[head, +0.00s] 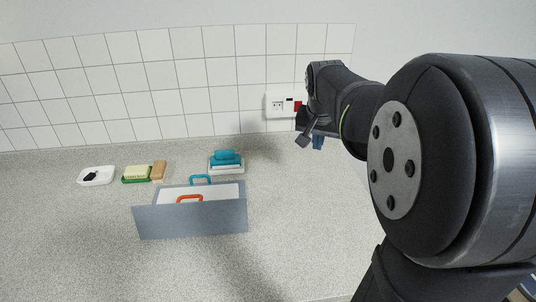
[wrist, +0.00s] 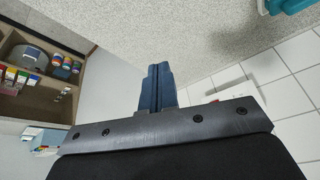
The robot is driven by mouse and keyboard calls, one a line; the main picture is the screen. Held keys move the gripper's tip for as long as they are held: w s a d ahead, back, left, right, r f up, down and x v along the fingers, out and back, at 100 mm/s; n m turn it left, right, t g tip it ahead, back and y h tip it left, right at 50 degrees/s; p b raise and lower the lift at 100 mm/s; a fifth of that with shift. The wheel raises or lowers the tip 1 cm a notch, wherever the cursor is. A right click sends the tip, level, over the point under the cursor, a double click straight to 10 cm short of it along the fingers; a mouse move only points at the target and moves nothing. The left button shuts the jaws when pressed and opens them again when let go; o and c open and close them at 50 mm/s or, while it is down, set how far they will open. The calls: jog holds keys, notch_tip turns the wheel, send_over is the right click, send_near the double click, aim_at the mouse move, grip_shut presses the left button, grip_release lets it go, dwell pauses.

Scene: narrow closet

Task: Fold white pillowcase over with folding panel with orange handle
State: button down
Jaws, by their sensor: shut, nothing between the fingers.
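The grey folding panel (head: 190,222) is in the lower middle of the head view; it looks tilted up, but its exact angle is hard to tell. Its orange handle (head: 190,198) shows at the panel's upper edge. The white pillowcase (head: 226,191) shows as a pale strip behind the panel; the rest is hidden. A teal handle (head: 201,178) stands at the far edge. My gripper (head: 318,143) is up and to the right, well apart from the panel. In the wrist view its blue fingers (wrist: 158,82) are together and hold nothing.
A white dish with a black item (head: 94,176), a green-and-yellow sponge with a tan block (head: 144,172) and a teal item on a white tray (head: 226,161) stand along the back. A wall socket (head: 281,105) is near my gripper. Counter right of the panel is clear.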

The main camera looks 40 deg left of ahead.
aim_at(193, 215)
jog(key=s+a+f+n+g, duration=0.15)
jog(key=s+a+n, duration=0.35)
jog(key=s+a, duration=1.95)
notch_tip(193, 215, down, 10)
jog(key=shift+d+y, duration=0.3)
jog(key=shift+d, duration=0.1)
jog(key=shift+s+d+r+t, duration=0.2)
jog(key=shift+s+d+t, duration=0.05)
jog(key=shift+d, duration=0.05)
